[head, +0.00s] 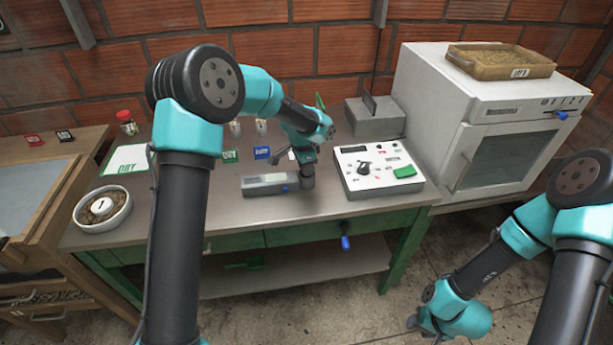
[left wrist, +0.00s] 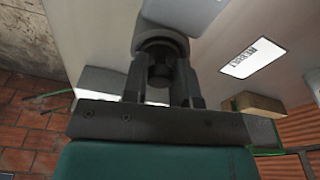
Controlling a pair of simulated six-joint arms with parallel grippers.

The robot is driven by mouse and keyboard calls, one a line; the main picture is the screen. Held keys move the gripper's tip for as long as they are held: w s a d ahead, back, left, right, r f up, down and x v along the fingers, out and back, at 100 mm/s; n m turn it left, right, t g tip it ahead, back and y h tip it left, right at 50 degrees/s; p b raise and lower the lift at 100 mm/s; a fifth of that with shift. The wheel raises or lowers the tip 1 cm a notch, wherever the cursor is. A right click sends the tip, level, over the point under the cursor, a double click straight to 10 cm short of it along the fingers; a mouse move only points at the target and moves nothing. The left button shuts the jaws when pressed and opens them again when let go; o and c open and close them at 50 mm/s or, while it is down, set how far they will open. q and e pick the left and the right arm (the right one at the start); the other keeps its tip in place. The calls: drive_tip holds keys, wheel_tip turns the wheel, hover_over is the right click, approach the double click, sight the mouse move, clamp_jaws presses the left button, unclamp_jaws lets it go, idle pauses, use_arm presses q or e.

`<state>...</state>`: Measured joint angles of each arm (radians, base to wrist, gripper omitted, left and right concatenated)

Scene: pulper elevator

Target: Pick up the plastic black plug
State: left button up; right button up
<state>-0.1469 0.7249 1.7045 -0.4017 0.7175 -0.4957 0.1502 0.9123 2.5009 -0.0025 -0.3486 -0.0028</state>
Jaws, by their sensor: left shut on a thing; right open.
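My left gripper (head: 300,158) is over the green-framed table, at the right end of a low grey box-shaped device (head: 266,185). In the left wrist view its two fingers (left wrist: 160,82) are closed around a small dark cylindrical piece, which looks like the black plug (left wrist: 160,68). Just beyond the fingers is a grey round collar (left wrist: 163,40); I cannot tell whether the plug is seated in it or clear of it. In the head view the plug is hidden. My right gripper (head: 418,322) is open, low at the right, away from the table.
A control panel (head: 355,180) with a knob and green switch stands right of the device. A grey box (head: 375,118) is behind it. A white oven (head: 485,110) is at right, a bowl (head: 103,207) at left. Small labelled blocks lie behind.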

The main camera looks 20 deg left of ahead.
use_arm(q)
drive_tip(key=shift+r, duration=0.1)
wheel_tip(320, 180, up, 10)
drive_tip(key=shift+f, duration=0.1)
idle(0.5)
